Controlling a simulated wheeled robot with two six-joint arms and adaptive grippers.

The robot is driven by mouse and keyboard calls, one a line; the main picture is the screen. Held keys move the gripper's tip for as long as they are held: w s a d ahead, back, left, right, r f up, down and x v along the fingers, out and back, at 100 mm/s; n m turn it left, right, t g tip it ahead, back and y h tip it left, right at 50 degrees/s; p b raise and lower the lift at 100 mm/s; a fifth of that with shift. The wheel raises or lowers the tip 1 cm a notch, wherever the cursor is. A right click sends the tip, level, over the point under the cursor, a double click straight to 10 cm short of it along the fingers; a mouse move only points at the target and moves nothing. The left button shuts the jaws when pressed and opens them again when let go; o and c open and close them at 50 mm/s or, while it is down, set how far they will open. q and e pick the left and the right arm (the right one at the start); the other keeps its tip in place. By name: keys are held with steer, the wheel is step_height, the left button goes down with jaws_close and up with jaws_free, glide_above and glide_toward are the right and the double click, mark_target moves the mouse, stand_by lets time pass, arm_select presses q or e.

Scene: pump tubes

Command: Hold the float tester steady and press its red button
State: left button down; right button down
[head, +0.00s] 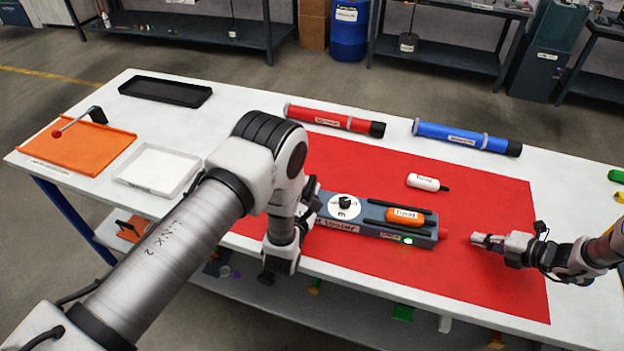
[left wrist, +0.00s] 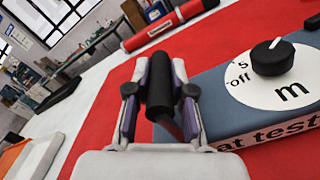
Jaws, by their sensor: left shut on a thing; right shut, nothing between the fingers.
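The float tester (head: 372,228) is a blue-grey box on the red mat, with a white dial (head: 344,207) and a black knob. An orange float (head: 405,215) lies between black rails on its top. The red button (head: 442,233) is at its right end, and a small green light (head: 408,241) glows on its front. My left gripper (left wrist: 160,100) is shut on the tester's black handle (left wrist: 160,82) at the dial end; my arm partly hides this in the head view. My right gripper (head: 478,240) is shut and empty, a short gap right of the button.
A white float (head: 427,182) lies on the red mat (head: 500,280) behind the tester. A red tube (head: 330,118) and a blue tube (head: 465,138) lie along the back. A white tray (head: 158,170), an orange tray (head: 85,150) and a black tray (head: 165,91) are at left.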

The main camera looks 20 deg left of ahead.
arm_select(q)
steer(key=c, duration=0.9)
jaws_free()
steer(key=shift+c, duration=0.2)
